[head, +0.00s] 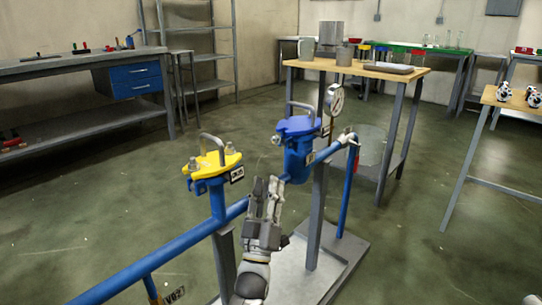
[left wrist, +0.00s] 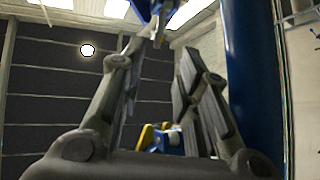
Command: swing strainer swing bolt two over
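The blue strainer (head: 299,155) stands on the blue pipe, with a flat blue cover (head: 299,126) and a grey loop handle. A swing bolt (head: 277,140) shows at its cover's left edge. The yellow-topped strainer (head: 214,166) is to the left, with a handle and bolts (head: 228,148) on its cover. I cannot tell which bolt is number two. My left gripper (head: 267,181) points up, just below and left of the blue strainer. Its fingers are apart in the left wrist view (left wrist: 160,65), with nothing seen held. My right gripper is not in view.
The blue pipe (head: 185,243) runs across my front on a grey stand (head: 345,252). A gauge (head: 334,98) rises behind the blue strainer. A wooden-topped table (head: 375,68) with metal vessels stands behind. Open floor (head: 95,200) lies left.

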